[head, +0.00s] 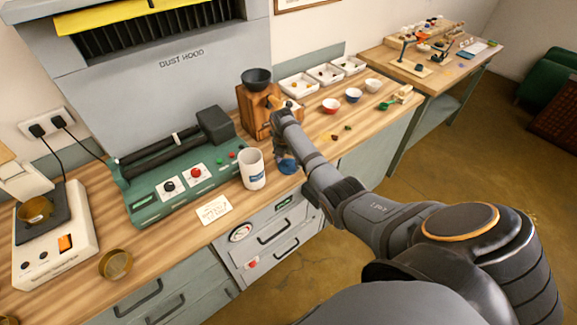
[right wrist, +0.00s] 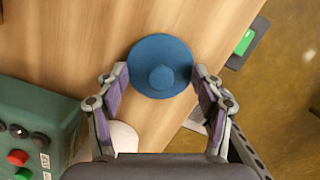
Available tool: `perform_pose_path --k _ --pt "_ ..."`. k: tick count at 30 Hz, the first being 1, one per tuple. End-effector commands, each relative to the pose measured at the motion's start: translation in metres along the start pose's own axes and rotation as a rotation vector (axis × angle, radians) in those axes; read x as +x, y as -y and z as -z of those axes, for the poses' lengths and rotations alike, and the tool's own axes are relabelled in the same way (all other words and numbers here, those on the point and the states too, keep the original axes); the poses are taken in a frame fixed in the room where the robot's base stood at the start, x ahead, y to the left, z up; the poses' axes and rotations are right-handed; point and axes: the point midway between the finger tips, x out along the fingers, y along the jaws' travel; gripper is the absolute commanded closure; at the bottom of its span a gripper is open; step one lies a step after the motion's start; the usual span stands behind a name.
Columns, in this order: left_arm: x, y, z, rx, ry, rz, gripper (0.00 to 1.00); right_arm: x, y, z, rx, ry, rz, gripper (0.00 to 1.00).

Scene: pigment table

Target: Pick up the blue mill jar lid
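The blue lid (right wrist: 160,66) is round with a raised knob in its middle. In the right wrist view it lies between and slightly ahead of the fingertips of my right gripper (right wrist: 160,76). The fingers are spread, one close to each side of its rim; I cannot tell if they touch it. In the head view the lid (head: 288,166) shows near the front edge of the worktop, partly under my right gripper (head: 283,150). A white cup-like jar (head: 252,170) with a blue label stands to its left. My left gripper is not in view.
A green machine (head: 180,160) with red and black knobs stands to the left. A wooden grinder (head: 256,108) with a dark bowl is just behind. Bowls (head: 353,95) and white trays (head: 298,86) are at the back right. A card (head: 213,209) lies in front.

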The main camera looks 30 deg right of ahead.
Motion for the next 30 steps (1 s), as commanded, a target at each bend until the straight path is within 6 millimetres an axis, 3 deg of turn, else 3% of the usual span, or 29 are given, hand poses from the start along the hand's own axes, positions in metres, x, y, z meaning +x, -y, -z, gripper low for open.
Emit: perform_pose_path --k 2,12,24,30 --pt "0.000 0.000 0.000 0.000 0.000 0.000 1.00 0.001 0.000 0.000 0.000 0.000 0.001 0.52" --pt "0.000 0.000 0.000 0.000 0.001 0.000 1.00 0.003 0.001 0.001 0.000 -0.003 0.003 0.98" --pt "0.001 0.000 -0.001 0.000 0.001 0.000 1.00 0.002 0.001 0.003 -0.001 -0.007 0.002 1.00" --pt "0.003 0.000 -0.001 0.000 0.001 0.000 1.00 -0.025 -0.001 -0.003 -0.001 -0.002 -0.003 1.00"
